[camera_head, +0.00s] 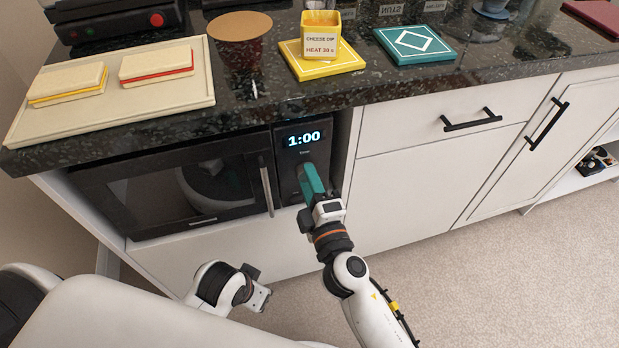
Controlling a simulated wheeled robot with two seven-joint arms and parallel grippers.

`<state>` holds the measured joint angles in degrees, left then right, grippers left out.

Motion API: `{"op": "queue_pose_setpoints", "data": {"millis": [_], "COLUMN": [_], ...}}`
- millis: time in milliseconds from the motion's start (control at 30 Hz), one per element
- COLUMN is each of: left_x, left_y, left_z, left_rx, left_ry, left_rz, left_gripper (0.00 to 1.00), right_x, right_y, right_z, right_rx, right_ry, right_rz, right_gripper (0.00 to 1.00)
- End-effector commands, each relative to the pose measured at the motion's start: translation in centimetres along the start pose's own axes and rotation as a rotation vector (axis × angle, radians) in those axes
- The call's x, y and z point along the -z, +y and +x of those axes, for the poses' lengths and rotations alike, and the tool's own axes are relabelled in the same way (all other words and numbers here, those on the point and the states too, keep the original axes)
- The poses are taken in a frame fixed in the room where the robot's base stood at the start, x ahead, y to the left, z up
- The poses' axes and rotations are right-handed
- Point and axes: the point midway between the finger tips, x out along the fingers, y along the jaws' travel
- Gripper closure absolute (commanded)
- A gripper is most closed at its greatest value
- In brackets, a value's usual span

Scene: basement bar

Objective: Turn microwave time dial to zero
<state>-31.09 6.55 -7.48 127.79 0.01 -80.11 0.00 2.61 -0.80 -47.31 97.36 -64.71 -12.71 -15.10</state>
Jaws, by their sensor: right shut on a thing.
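The black microwave (160,190) is built in under the counter, its door closed. Its control panel (286,158) is right of the door handle, and the lit display (303,138) reads 1:00. My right gripper (308,172) has its teal fingers against the panel below the display, shut on the time dial. The fingers hide the dial, so its pointer cannot be read. My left gripper (262,298) hangs low in front of the cabinet, away from the microwave; its fingers are too unclear to tell open from shut.
On the dark counter stand a board (120,98) with two sandwiches, a round brown mat (239,25), a yellow cheese dip cup (320,38) on a yellow tile, and a teal tile (414,45). The vertical door handle (266,187) sticks out just left of my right gripper. Floor right is clear.

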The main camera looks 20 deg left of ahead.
Motion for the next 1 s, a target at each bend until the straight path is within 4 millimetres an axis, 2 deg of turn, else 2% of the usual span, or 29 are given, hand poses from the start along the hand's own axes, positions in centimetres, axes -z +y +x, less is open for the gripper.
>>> {"op": "queue_pose_setpoints", "data": {"millis": [467, 1000], "left_x": [1.9, 7.5], "left_y": [-0.3, -0.7], "left_z": [6.7, 13.9], "left_rx": [0.006, 0.013], "left_ry": [0.039, 0.089], "left_rz": [0.006, 0.016], "left_gripper": [1.0, 1.0], "right_x": [0.1, 0.1], "right_y": [-0.2, -0.2], "right_z": [0.0, 0.0], "right_rx": [-0.022, -0.045], "right_ry": [-0.033, -0.068], "right_rz": [-0.452, -0.936], "right_gripper": [0.86, 0.86]}}
